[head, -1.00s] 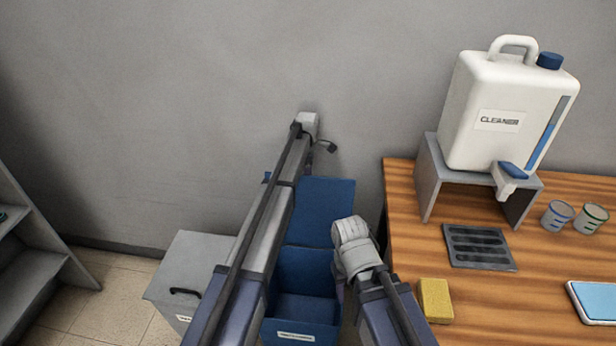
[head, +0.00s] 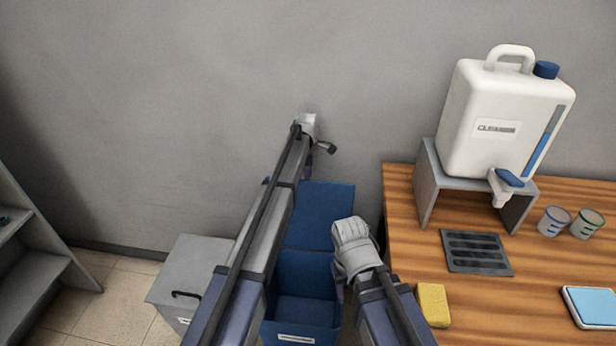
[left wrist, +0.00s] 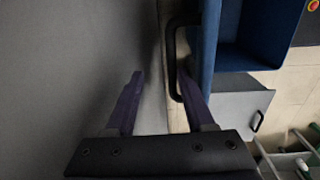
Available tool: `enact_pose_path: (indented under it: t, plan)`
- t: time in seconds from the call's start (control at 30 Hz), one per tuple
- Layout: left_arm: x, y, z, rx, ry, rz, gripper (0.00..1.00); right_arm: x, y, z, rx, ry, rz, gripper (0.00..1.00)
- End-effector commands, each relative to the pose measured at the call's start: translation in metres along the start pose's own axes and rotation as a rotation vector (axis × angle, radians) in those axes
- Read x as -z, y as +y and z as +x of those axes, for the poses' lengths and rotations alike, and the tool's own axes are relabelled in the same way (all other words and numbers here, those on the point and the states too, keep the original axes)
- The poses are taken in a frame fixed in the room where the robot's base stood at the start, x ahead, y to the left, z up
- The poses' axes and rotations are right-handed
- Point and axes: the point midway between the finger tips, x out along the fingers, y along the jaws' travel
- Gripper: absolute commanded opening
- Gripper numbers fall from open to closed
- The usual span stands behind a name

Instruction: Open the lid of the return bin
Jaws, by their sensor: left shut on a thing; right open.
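The blue bin (head: 305,312) stands on the floor between the grey box and the table, its label too small to read. Its blue lid (head: 325,215) is raised, standing up behind the open mouth; the left wrist view shows the lid edge-on (left wrist: 209,40). A black handle (left wrist: 174,58) sticks out from the lid. My left gripper (left wrist: 159,75) is at this handle, shut on it, though the fingers look apart in the picture. In the head view my left forearm covers part of the bin. My right gripper (head: 340,291) is open beside the bin's right side, its fingers mostly hidden.
A grey lidded box (head: 190,275) with a black handle stands left of the bin, closed. The wooden table (head: 405,215) at right holds a cleaner jug (head: 500,115), a yellow sponge (head: 433,305), a drain grate (head: 477,252) and two cups. The wall is close behind the lid.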

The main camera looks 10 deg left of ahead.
Motion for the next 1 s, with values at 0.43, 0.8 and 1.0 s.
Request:
enact_pose_path:
  t: [0.43, 0.8, 1.0]
  plan:
    - [0.001, 0.001, -0.058, -0.002, 0.001, 0.0, 0.45, -0.003, 0.005, -0.058, 0.0, 0.0, 0.001, 0.5]
    - [0.001, 0.001, -0.058, -0.002, 0.001, 0.0, 0.45, -0.003, 0.005, -0.058, 0.0, 0.0, 0.0, 0.5]
    - [-0.001, -0.005, -0.059, 0.0, 0.001, 0.016, 0.45, -0.003, 0.005, -0.058, 0.0, 0.0, 0.0, 0.5]
